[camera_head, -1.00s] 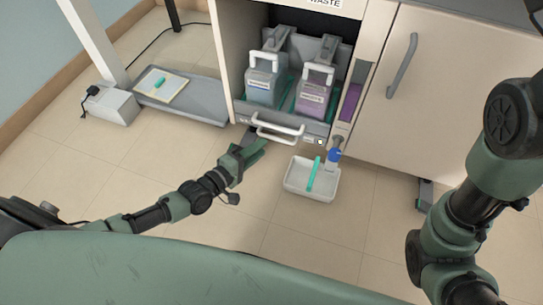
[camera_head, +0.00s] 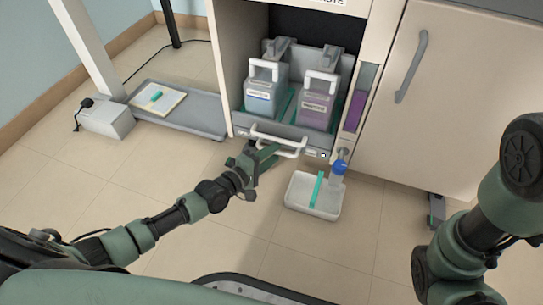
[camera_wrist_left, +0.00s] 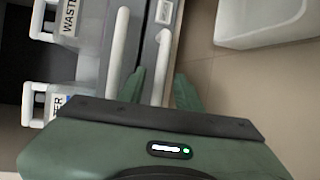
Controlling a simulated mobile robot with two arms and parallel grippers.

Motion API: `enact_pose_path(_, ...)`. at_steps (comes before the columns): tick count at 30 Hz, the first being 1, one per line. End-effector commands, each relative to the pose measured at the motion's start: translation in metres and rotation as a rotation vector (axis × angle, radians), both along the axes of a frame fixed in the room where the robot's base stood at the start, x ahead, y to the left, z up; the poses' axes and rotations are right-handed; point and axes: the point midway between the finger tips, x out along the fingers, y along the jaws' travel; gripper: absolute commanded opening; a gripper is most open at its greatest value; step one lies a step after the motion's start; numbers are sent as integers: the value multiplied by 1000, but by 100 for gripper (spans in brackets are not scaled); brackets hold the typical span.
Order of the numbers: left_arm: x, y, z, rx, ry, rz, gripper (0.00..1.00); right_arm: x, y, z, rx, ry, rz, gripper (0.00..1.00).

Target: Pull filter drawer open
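The grey drawer front (camera_head: 262,124) sits at the bottom of the open cabinet bay, with a white loop handle (camera_head: 290,153) on it. Two canisters with white grips stand behind the front: a blue-grey one (camera_head: 262,92) and a purple one (camera_head: 318,103). My left gripper (camera_head: 268,156) is at the handle. In the left wrist view its green fingers (camera_wrist_left: 160,90) are apart, with one white handle bar (camera_wrist_left: 163,55) running between them. Contact with the bar cannot be told.
A white tray (camera_head: 297,195) with a teal strip stands on the floor right of the gripper, under a blue-knobbed tap (camera_head: 340,167). A grey low platform (camera_head: 205,112) holding a notepad lies at the left. A closed cabinet door (camera_head: 440,120) is at the right.

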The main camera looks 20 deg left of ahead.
Motion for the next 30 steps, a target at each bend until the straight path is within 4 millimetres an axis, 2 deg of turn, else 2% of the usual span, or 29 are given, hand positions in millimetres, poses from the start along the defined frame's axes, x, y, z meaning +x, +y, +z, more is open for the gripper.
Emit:
enact_pose_path(3,0,0,0,0,0,0,32,0,0,0,0,0,0,36)
enact_pose_path(6,0,0,0,1,0,0,4,0,0,0,0,0,0,36)
enact_pose_path(7,0,0,0,1,0,0,0,0,0,0,0,0,0,36)
enact_pose_path(30,-1,0,0,1,0,0,0,0,0,0,0,0,0,36)
